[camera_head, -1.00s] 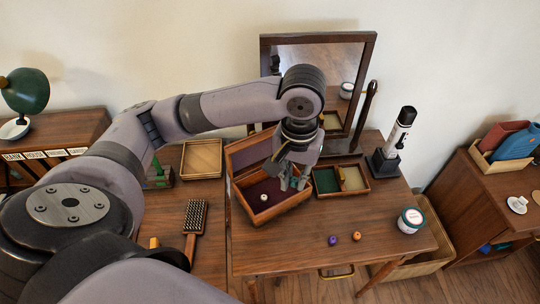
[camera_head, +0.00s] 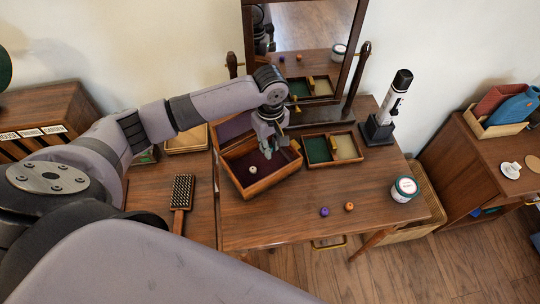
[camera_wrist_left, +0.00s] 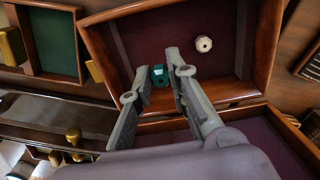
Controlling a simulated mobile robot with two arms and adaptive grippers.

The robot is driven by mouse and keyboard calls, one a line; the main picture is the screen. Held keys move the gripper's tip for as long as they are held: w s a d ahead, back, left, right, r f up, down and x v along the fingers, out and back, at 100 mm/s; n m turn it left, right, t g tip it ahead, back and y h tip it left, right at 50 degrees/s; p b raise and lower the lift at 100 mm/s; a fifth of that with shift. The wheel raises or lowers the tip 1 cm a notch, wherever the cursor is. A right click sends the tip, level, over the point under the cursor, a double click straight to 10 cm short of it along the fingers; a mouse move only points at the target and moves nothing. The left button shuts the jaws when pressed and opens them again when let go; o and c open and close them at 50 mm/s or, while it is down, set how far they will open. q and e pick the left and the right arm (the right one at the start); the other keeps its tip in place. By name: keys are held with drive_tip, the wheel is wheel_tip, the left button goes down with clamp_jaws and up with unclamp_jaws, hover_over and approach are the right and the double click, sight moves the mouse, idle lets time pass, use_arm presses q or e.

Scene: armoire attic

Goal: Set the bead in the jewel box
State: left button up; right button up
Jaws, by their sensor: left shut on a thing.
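The jewel box (camera_head: 272,182) is an open wooden box with a dark purple lining and a raised lid, on the table. My left gripper (camera_head: 270,154) points down over its inside. In the left wrist view the gripper (camera_wrist_left: 168,76) is shut on a dark teal bead (camera_wrist_left: 160,75), held over the box's lined floor (camera_wrist_left: 150,38). I cannot tell whether this bead touches the floor. A cream bead (camera_head: 253,169) lies in the box; it also shows in the left wrist view (camera_wrist_left: 204,44). My right gripper is not in view.
A purple bead (camera_head: 324,212) and an orange bead (camera_head: 349,207) lie on the bare table front. A two-part tray (camera_head: 333,162) stands right of the box, before a mirror (camera_head: 308,25).

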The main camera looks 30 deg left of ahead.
sight(270, 163)
use_arm(q)
drive_tip(key=shift+f, duration=3)
drive_tip(key=o, duration=0.8)
drive_tip(key=shift+f, duration=0.1)
drive_tip(key=shift+c, duration=0.2)
wheel_tip(270, 163, up, 12)
drive_tip(key=shift+r, duration=0.15)
